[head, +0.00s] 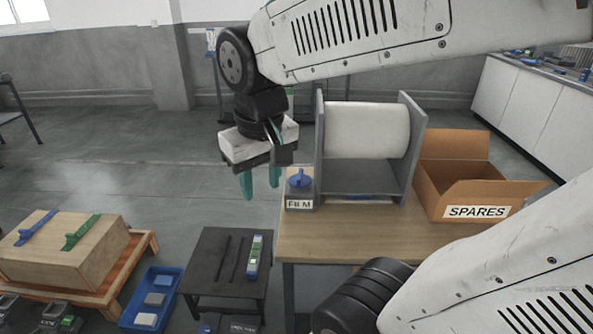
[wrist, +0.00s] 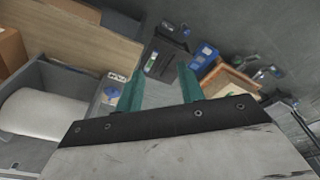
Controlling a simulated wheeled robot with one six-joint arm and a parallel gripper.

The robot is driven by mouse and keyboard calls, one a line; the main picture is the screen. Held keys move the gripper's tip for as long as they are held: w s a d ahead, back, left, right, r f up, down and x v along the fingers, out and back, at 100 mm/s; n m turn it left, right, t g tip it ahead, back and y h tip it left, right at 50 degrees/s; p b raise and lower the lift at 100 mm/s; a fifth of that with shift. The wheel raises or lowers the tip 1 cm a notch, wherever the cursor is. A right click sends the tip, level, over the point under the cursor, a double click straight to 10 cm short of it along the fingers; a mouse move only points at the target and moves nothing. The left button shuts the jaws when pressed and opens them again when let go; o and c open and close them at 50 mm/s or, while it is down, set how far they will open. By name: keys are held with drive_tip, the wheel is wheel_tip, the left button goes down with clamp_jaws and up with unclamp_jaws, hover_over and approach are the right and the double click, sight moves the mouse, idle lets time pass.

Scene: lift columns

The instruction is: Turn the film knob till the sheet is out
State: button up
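The film knob (head: 299,179) is a blue knob on a small grey box labelled FILM, at the left front of the film stand. A white film roll (head: 367,131) sits between the grey side plates of the stand (head: 405,150). My gripper (head: 260,185) has two teal fingers held apart with nothing between them.
An open cardboard box labelled SPARES (head: 477,212) stands right of the stand on the wooden table (head: 330,246). A black stand (head: 215,292), a blue bin (head: 170,279) and a wooden box (head: 100,262) are at the lower left.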

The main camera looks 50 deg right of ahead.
drive_tip(key=w+d+f+m+h, duration=0.1)
drive_tip(key=w+d+f+m, duration=0.15)
drive_tip(key=w+d, duration=0.85)
drive_tip(key=m+t+h, duration=0.1)
drive_tip(key=m+h, duration=0.1)
drive_tip(key=m, duration=0.5)
approach(300, 173)
drive_tip(key=shift+f+n, duration=0.25)
drive_tip(key=shift+f, duration=0.2)
drive_tip(key=x, duration=0.7)
drive_tip(key=shift+w+d+f, duration=0.15)
drive_tip(key=shift+d+f, duration=0.1)
drive_tip(key=shift+f, duration=0.35)
clamp_jaws()
